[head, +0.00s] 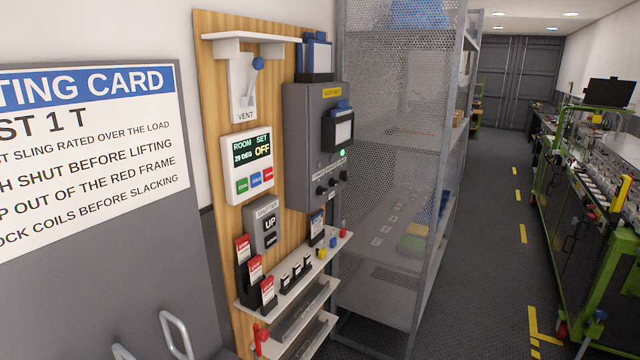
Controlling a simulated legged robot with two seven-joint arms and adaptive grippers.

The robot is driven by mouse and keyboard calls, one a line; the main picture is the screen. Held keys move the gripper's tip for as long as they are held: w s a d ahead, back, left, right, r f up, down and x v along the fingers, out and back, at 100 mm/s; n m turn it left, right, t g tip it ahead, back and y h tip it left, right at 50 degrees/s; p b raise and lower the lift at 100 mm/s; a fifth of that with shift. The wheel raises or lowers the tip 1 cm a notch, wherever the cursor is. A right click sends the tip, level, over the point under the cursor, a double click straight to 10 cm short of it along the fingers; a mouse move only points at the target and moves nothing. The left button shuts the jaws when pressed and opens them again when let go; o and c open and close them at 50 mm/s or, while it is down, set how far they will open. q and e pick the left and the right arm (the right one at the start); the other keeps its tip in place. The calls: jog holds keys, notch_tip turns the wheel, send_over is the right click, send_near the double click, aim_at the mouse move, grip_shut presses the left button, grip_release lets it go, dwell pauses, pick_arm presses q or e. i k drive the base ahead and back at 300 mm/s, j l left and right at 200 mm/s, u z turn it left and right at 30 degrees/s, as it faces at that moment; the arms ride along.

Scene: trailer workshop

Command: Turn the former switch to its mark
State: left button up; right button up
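A wooden board (218,120) on the left wall carries several controls. No label reading "former" is legible, so I cannot tell which control is the former switch. Neither gripper is in view.
Small shelves (290,285) holding red-and-white cards and small items jut from the board's lower part. A mesh-sided rack (395,180) stands right of it. A green-framed workbench (590,210) lines the right side. The aisle floor (475,240) between is clear.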

aim_at(319, 191)
jog(key=i+l+u, duration=0.15)
jog(key=u, duration=0.35)
jog(key=i+l+u, duration=0.15)
jog(key=u, duration=0.35)
jog(key=l+u, duration=0.45)
jog(key=i+j, duration=0.05)
jog(key=j, duration=0.05)
